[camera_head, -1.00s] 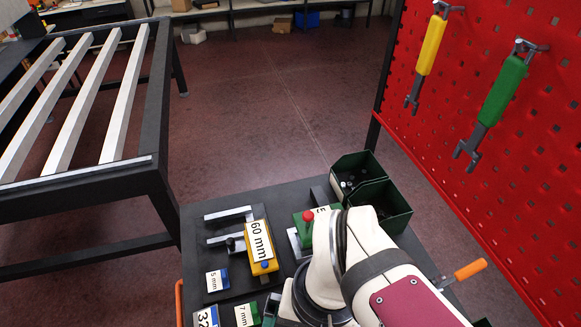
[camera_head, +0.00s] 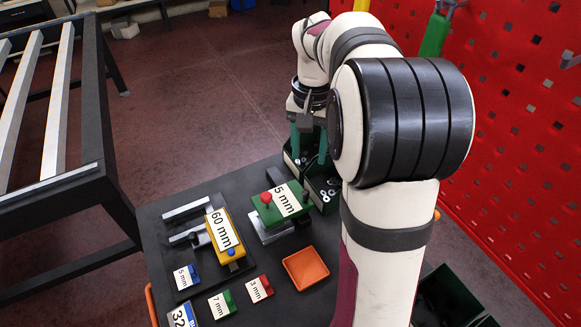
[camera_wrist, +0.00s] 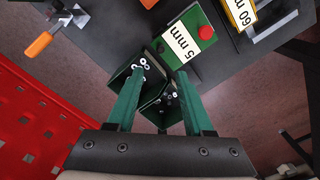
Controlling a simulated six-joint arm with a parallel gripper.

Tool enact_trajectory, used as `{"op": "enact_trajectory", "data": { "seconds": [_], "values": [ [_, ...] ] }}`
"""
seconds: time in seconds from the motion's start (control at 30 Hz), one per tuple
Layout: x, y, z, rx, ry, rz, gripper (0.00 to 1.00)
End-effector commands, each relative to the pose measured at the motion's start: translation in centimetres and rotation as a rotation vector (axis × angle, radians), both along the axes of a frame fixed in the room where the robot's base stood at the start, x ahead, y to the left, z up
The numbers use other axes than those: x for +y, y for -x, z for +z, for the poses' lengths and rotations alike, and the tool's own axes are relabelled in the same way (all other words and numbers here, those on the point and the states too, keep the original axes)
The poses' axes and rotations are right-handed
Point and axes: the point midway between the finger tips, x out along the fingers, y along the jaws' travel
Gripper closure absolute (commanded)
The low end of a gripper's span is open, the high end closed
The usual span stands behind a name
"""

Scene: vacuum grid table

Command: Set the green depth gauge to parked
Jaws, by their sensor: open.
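The green depth gauge (camera_head: 284,203) lies on the dark tabletop, right of a yellow gauge. It has a white "5 mm" label, a red knob and a grey metal part under it. It also shows at the top of the wrist view (camera_wrist: 187,43), red knob to the right. My gripper (camera_head: 308,150) is open and empty, with its green fingers pointing down over the green bins, behind the gauge and apart from it. In the wrist view the fingertips (camera_wrist: 160,78) straddle the bins, with the gauge beyond them.
Green bins (camera_head: 331,193) hold small metal parts. The yellow gauge (camera_head: 223,232) reads "60 mm". An orange tray (camera_head: 306,268) and small labelled blocks (camera_head: 222,304) lie in front. A red perforated panel (camera_head: 530,130) stands at right with hanging tools. My arm covers the table's right side.

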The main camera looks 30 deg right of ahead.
Motion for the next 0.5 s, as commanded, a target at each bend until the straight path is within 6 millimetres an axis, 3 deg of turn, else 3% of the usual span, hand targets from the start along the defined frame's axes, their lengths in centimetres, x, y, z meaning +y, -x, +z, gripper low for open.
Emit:
{"op": "enact_trajectory", "data": {
  "seconds": [0.3, 0.5],
  "values": [
    [0.2, 0.1, -9.2, 0.004, -0.004, 0.001, 0.48],
    [0.1, 0.1, -12.7, 0.002, -0.002, 0.001, 0.48]
  ]
}}
